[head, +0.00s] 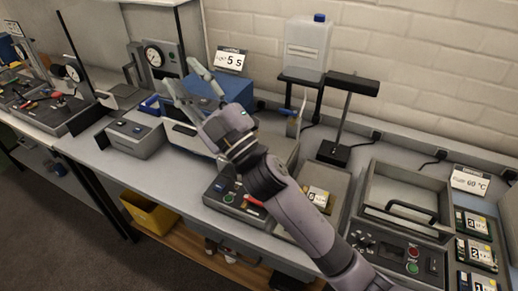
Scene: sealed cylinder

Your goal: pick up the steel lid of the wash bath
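My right gripper (181,75) is raised over the back of the bench, left of centre, with its fingers spread and nothing seen between them. My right arm reaches up to it from the lower right. At the right stands a steel-grey rectangular unit (374,187) with a black bar handle (412,212) at its front and a control panel (395,252) below. It looks like the wash bath with its lid, but I cannot tell for certain. A "60 °C" card (470,181) stands behind it. The gripper is far to its left. My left gripper is not in view.
A white jug with a blue cap (307,48) stands on a black stand. A black lamp-like post (345,115) rises between the gripper and the steel unit. A blue box (232,89) is close behind the gripper. A yellow bin (150,211) sits below the bench.

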